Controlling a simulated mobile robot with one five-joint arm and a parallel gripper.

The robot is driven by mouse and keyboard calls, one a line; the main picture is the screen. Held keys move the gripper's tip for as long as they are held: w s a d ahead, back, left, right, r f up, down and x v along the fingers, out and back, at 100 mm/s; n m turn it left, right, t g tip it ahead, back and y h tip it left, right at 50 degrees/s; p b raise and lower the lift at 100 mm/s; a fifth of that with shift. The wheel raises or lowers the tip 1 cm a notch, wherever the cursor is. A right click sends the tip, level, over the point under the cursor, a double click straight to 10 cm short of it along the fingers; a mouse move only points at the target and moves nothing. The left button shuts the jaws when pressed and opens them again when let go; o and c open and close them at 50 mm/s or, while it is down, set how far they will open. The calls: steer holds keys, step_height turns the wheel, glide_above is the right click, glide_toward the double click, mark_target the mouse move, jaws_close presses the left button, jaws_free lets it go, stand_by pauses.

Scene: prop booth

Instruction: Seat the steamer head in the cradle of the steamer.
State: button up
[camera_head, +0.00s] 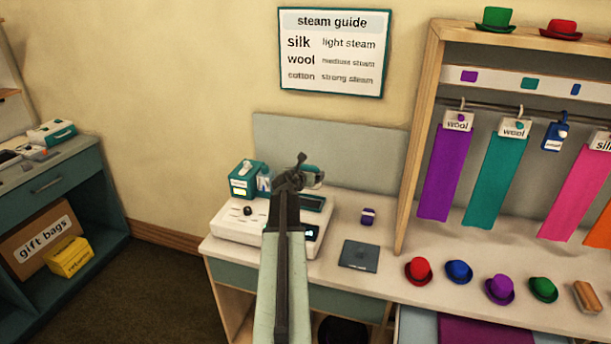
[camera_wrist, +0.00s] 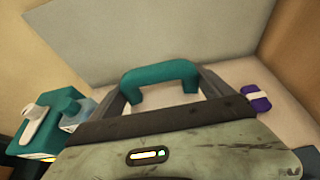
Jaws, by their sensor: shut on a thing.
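My gripper (camera_head: 301,174) is held above the far part of a low white unit (camera_head: 240,222) on the counter. The unit has a dark knob and a dark rectangular area; it appears to be the steamer, but I cannot make out its cradle for certain. A teal arched piece, apparently the steamer head (camera_head: 313,171), is at my gripper. In the wrist view the steamer head (camera_wrist: 160,70) sits between my two dark fingers (camera_wrist: 163,88), which are shut on it. My arm hides part of the white unit. The steamer head's lower part is hidden.
A teal box (camera_head: 243,183) with a pale piece on top stands left of my gripper. Several hats stand along the counter's front right. A wooden rack post (camera_head: 418,140) rises beyond them.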

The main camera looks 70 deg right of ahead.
steer(key=shift+f+b, duration=2.6)
steer(key=shift+f, duration=0.25)
steer(key=shift+f, duration=0.1)
steer(key=shift+f+b, duration=0.75)
steer(key=shift+b, duration=0.05)
steer(key=shift+f, duration=0.1)
steer(key=shift+f+b, duration=0.5)
steer(key=shift+b, duration=0.15)
steer(key=o, duration=1.6)
